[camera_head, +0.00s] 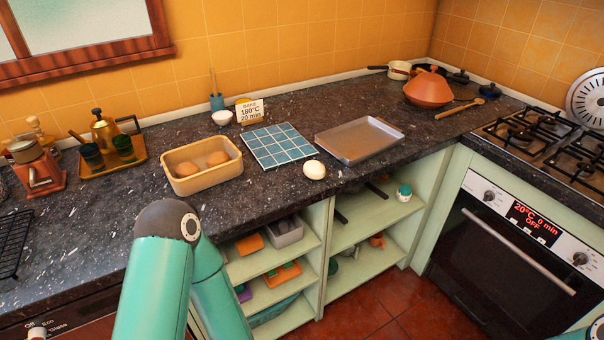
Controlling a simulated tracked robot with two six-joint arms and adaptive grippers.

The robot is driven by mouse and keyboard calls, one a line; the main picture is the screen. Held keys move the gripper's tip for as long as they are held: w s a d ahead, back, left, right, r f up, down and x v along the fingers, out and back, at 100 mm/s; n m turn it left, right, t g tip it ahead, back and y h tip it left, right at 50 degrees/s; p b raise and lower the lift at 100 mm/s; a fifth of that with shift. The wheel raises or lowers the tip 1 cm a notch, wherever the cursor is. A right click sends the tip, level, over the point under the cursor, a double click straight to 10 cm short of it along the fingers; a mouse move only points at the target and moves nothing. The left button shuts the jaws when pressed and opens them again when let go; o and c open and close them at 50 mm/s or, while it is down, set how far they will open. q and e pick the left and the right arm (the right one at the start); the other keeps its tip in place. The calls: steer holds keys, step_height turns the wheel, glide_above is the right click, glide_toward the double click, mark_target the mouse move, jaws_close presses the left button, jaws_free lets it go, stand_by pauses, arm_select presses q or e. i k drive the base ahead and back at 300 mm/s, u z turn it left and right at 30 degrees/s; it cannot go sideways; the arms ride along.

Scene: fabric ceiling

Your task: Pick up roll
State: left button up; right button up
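A pale, rounded roll (315,169) sits on the dark counter near its front edge, in front of the gap between the blue tiled mat and the metal tray. Two browner rolls (217,158) lie in a beige rectangular bin (202,183) to the left. A teal arm link of mine rises at the lower left, below the bin. Neither of my grippers shows in this view.
A blue tiled mat (278,146) and an empty metal baking tray (358,140) lie on the counter (270,205). A small sign (250,111) reads 180°C, 20 min. An oven (510,260) stands at the right under a gas hob. Open shelves are below the counter.

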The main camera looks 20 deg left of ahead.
mark_target(315, 170)
steer(key=z, duration=0.15)
steer(key=i, duration=0.9)
steer(key=u, duration=0.1)
